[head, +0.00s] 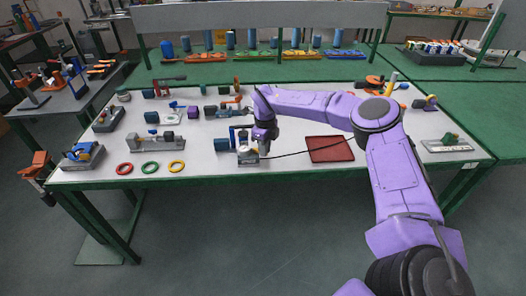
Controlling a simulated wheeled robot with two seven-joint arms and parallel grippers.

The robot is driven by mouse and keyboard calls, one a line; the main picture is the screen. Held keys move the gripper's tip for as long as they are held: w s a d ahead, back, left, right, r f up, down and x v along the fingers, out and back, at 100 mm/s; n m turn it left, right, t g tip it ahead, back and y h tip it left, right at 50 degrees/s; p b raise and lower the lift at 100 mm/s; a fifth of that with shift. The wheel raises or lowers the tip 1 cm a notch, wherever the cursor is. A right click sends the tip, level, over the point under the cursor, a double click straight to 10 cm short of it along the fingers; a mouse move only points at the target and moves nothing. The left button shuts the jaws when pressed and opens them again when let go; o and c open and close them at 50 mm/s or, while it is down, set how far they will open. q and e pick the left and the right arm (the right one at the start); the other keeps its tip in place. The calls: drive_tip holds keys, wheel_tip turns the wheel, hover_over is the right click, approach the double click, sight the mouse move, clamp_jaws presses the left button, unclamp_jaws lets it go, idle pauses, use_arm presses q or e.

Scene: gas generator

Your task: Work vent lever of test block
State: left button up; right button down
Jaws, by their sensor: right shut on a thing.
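My right arm, purple, reaches in from the right, and its right gripper (264,146) points down at the near middle of the white-topped table. The gripper is shut at the right side of a small grey block (248,160), which looks like the test block. The vent lever is mostly hidden by the fingers and too small to make out clearly. A dark blue cylinder (222,145) and a blue upright part stand at the left of the block. A thin black cable runs right from the gripper area. My left gripper is not in view.
A red tray (330,150) lies to the right of the block, partly near my forearm. Red (125,169), green (150,167) and yellow (176,166) rings lie at the front left. A grey fixture (155,140) stands behind them. Several tools fill the back.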

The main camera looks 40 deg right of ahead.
drive_tip(key=n, duration=0.3)
drive_tip(key=shift+w+d+f+n, duration=0.2)
drive_tip(key=shift+w+d+n, duration=0.1)
drive_tip(key=shift+d, duration=0.1)
drive_tip(key=shift+w+d+n+b, duration=0.15)
drive_tip(key=shift+n+b, duration=0.1)
drive_tip(key=shift+n, duration=0.45)
drive_tip(key=shift+w+d+n+b, duration=0.1)
drive_tip(key=shift+d+n+b, duration=0.1)
drive_tip(key=shift+n, duration=0.5)
drive_tip(key=c, duration=1.2)
unclamp_jaws()
drive_tip(key=shift+w, duration=0.15)
drive_tip(key=shift+o, duration=0.2)
drive_tip(key=shift+r, duration=0.15)
wheel_tip(320, 180, up, 10)
drive_tip(key=b, duration=0.1)
drive_tip(key=shift+r+b, duration=0.15)
drive_tip(key=shift+b, duration=0.15)
